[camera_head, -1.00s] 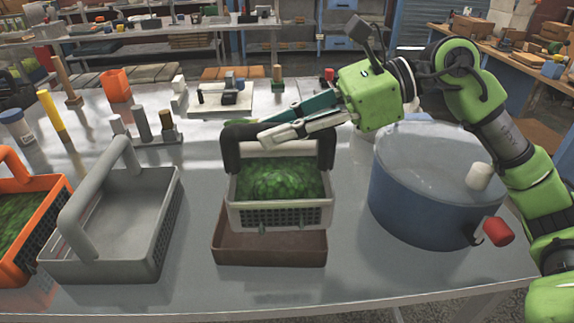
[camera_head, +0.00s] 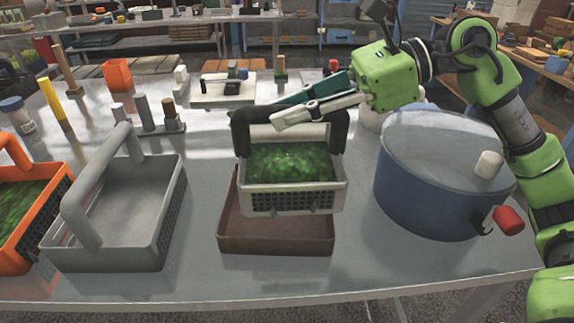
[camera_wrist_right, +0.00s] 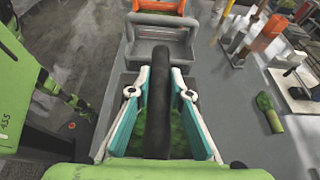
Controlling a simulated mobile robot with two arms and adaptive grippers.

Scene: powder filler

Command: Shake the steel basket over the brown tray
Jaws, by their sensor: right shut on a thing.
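The steel basket (camera_head: 292,199) is light grey with a dark handle and holds green material. It hangs above the brown tray (camera_head: 276,244), over its middle and right part; the tray's left inner floor shows beside it. My right gripper (camera_head: 273,118) is shut on the basket's handle, reaching in from the right. In the right wrist view the dark handle (camera_wrist_right: 159,110) runs between the gripper's white and teal fingers, with green material partly visible beneath. My left gripper does not show in the head view.
A blue-grey round drum (camera_head: 435,190) with a red knob stands close on the right. An empty grey basket (camera_head: 150,232) and an orange basket (camera_head: 50,222) with green material stand left. Several small tools and blocks stand behind. A bare table strip lies in front.

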